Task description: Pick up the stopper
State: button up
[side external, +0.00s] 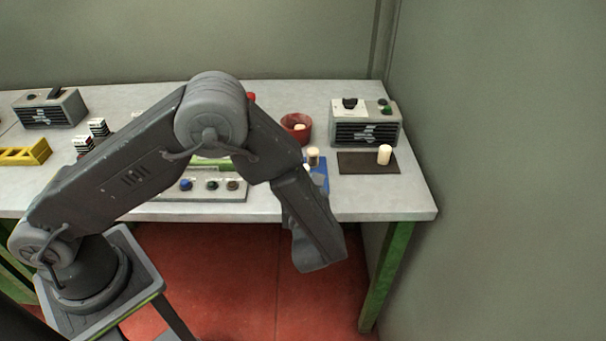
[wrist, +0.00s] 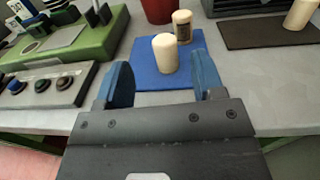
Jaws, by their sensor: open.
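In the wrist view, a pale cream stopper (wrist: 165,54) stands upright on a blue mat (wrist: 203,68). A second stopper (wrist: 182,26) with a darker lower part stands just behind it; it also shows in the side view (side external: 313,157). A third stopper (side external: 384,154) stands on a dark brown mat (side external: 357,167) to the right, and shows at the wrist view's right edge (wrist: 301,13). My gripper (wrist: 158,80) is open and empty, its blue fingers spread on this side of the nearest stopper. In the side view my arm hides the fingers and part of the blue mat.
A red bowl (side external: 297,137) with a pale piece inside stands behind the blue mat. A grey box with knobs (side external: 365,132) stands behind the brown mat. A button panel (wrist: 44,87) and a green device (wrist: 76,41) lie left of my gripper. The table's front edge is near.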

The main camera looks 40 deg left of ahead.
jog(key=shift+f+x, duration=0.15)
jog(key=shift+x, duration=1.5)
jog(key=shift+f+x, duration=0.2)
jog(key=shift+x, duration=1.45)
jog(key=shift+w+d, duration=0.1)
jog(key=shift+c, duration=0.3)
jog(key=c, duration=0.9)
